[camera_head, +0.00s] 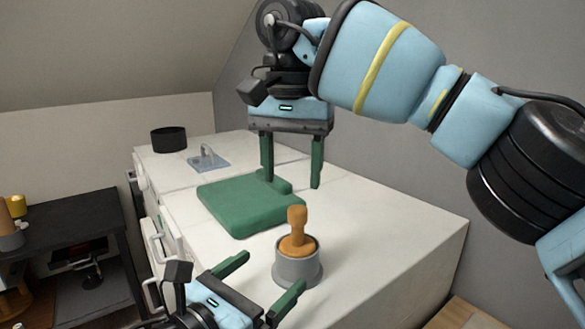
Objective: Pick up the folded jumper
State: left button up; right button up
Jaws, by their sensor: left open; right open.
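The folded jumper (240,207) is a flat green bundle with a small raised part at its right end. It lies on the white cabinet top in the middle of the camera_head view. My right gripper (292,184) points down with its green fingers apart. Its left finger overlaps the jumper's back right part in the picture; its right finger is beyond the jumper's right edge. I cannot tell whether it touches the jumper. My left gripper (274,282) is low in front, its fingers apart and empty, near a grey pot.
The grey pot (298,272) holds an orange-brown knobbed object (297,228), in front of the jumper. A black round container (168,139) and a small grey-blue item with a handle (208,161) stand at the back. A dark desk (75,225) is at the left. The cabinet top's right side is clear.

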aim_at(244, 206)
jog(key=k+j, duration=0.75)
